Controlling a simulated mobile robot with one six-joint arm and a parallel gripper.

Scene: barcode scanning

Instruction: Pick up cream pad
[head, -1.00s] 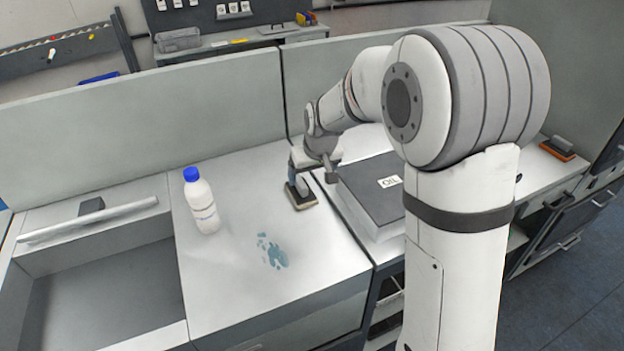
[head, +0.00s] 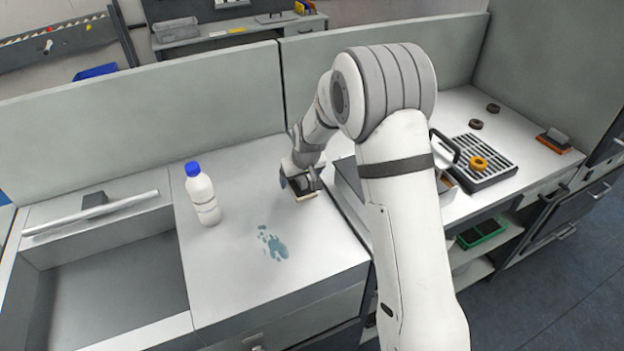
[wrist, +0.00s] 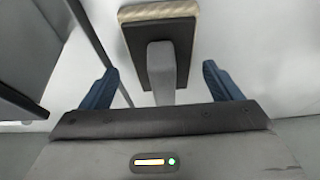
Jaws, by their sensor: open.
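The cream pad (wrist: 158,12) is the pale layer along one edge of a dark block with a grey upright handle (wrist: 161,70). In the head view the pad (head: 306,197) sits on the white counter, right of the bottle, partly hidden by my gripper. My gripper (head: 299,184) is just over it. In the wrist view my gripper's two blue fingers (wrist: 165,88) are spread apart, one on each side of the handle, with clear gaps. Nothing is held.
A white bottle with a blue cap (head: 202,195) stands to the left. Blue-green spill marks (head: 272,244) lie on the counter in front. A grey box (head: 349,180) is close on the right, partly hidden by my arm. An orange-based block (head: 554,140) lies far right.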

